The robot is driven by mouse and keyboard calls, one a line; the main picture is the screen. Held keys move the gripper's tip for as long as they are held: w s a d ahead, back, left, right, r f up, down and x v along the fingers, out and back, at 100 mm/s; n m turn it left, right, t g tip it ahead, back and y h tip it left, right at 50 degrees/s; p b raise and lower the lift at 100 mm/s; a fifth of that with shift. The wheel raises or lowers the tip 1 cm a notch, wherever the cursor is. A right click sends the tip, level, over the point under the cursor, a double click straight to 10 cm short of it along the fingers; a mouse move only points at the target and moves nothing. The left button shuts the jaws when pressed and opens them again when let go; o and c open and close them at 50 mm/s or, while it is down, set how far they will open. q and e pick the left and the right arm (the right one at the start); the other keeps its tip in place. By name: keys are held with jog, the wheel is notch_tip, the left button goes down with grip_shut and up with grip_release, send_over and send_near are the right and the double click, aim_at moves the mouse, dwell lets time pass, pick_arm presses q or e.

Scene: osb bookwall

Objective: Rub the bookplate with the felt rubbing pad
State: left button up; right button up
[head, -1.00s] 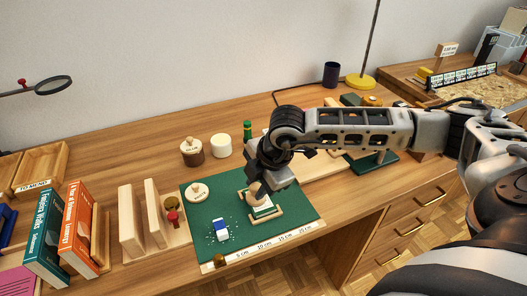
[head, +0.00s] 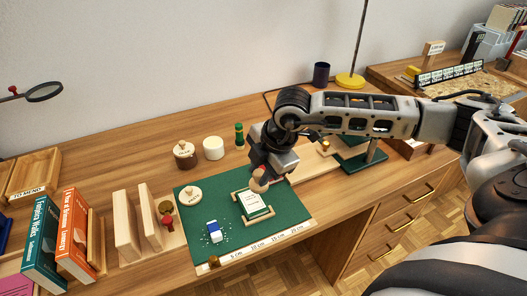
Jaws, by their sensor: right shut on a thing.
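The bookplate (head: 253,202) is a white printed card in a pale wooden frame (head: 253,220), lying on the green cutting mat (head: 293,208). My right gripper (head: 262,173) points down at the far end of the bookplate. It is shut on a rounded light-brown wooden piece, which I take for the handle of the felt rubbing pad (head: 259,183). The pad's underside is hidden, and I cannot tell whether it touches the card. Most of the card's face shows. My left gripper is not in view.
A white-and-blue block (head: 214,232) lies among white crumbs on the mat, left of the frame. A round pale lidded piece (head: 190,195) sits at the mat's left. A brown jar (head: 185,155), a white cylinder (head: 213,148) and a green bottle (head: 239,135) stand behind.

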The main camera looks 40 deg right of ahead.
jog(key=shift+r+p, duration=1)
jog(key=shift+r, duration=1.05)
